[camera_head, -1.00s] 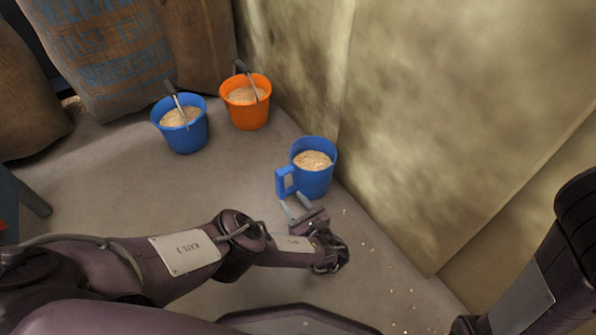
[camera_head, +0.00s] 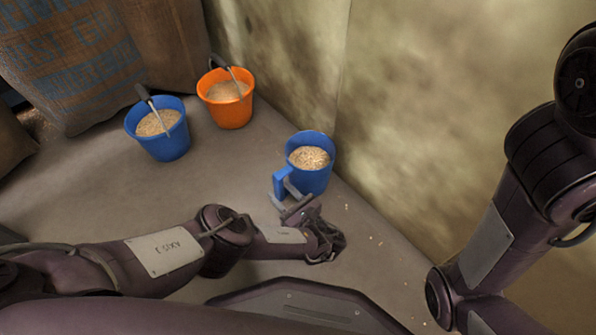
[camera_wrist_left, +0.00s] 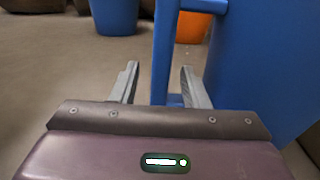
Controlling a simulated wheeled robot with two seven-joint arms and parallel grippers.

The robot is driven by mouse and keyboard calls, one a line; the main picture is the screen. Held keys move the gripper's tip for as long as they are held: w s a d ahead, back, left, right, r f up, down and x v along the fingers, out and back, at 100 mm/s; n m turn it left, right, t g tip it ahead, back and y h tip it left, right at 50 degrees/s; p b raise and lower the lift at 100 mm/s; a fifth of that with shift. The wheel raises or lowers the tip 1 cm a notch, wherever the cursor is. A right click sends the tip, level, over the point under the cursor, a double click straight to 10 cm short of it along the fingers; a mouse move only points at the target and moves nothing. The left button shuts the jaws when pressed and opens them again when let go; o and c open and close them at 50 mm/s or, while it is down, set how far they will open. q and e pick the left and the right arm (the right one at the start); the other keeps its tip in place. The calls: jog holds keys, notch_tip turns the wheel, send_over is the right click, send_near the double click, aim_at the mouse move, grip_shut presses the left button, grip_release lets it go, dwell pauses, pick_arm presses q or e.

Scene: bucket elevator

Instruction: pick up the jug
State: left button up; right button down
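The blue jug (camera_head: 318,182) stands upright on the floor by the pale wall, filled with pale grain. Its handle (camera_head: 280,182) points left, toward my left arm. My left gripper (camera_head: 284,194) is at the handle with its fingers apart. In the left wrist view, the handle (camera_wrist_left: 163,50) stands upright between the two fingers of the left gripper (camera_wrist_left: 160,82), with a visible gap on the left side. The jug's body (camera_wrist_left: 262,70) fills the right of that view. My right arm shows at the right, but its gripper is out of view.
A blue bucket (camera_head: 170,147) and an orange bucket (camera_head: 230,111), each with grain and a scoop, stand behind and left. Sacks (camera_head: 75,60) lean at the back left. The wall (camera_head: 420,130) rises close behind the jug. Floor left of the jug is clear.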

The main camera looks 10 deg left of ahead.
pick_arm(q)
grip_shut()
jog(key=shift+a, duration=0.1)
dwell(1.0)
jog(key=shift+w+r, duration=0.1)
